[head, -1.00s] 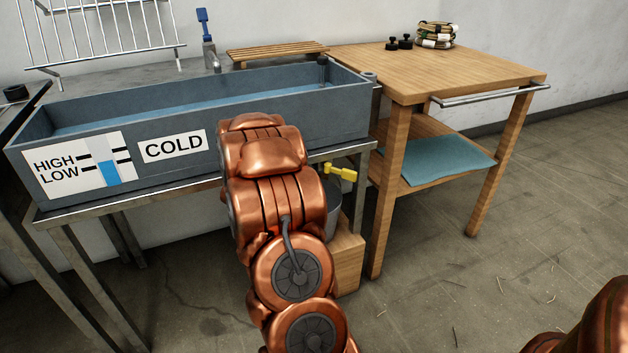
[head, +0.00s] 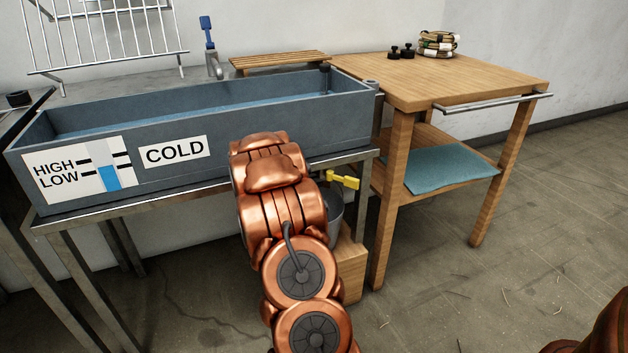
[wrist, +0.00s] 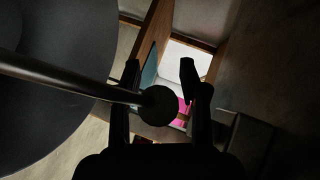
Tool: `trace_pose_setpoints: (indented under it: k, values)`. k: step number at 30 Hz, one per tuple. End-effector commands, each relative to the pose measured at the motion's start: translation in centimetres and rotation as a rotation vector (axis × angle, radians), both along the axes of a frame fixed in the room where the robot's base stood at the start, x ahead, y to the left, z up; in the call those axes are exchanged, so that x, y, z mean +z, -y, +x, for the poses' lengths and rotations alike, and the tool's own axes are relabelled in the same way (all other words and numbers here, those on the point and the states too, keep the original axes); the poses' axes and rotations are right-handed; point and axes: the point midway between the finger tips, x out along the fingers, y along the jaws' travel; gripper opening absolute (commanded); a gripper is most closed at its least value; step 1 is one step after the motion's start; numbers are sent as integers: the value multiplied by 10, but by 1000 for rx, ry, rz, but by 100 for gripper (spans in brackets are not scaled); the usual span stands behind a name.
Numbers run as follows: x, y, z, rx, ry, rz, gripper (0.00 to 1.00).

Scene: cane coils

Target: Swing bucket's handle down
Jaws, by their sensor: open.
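The grey bucket (head: 335,208) stands on a wooden block under the trough's right end, partly hidden by my arm in the head view. In the wrist view a large dark rounded surface, seemingly the bucket (wrist: 50,120), fills the left. A dark rod, seemingly its handle (wrist: 80,85), runs across it and ends in a round knob near the middle. My gripper (wrist: 160,82) is open, with one finger on each side of the knob in the picture. I cannot tell whether either finger touches it. My gripper is hidden behind my arm in the head view.
The trough (head: 225,125), marked COLD, stands above on a metal frame. A yellow valve lever (head: 342,180) sticks out just above the bucket. The wooden block (head: 351,265) is below. A wooden table (head: 440,80) with a lower shelf stands right. Floor in front is open.

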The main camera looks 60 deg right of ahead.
Motion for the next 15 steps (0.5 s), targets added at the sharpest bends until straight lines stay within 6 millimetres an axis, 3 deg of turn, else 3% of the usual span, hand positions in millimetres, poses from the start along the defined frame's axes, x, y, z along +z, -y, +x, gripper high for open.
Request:
trace_pose_setpoints:
  k: [3,15]
  values:
    - [0,0,0,0,0,0,41]
    - [0,-1,0,0,0,0,0]
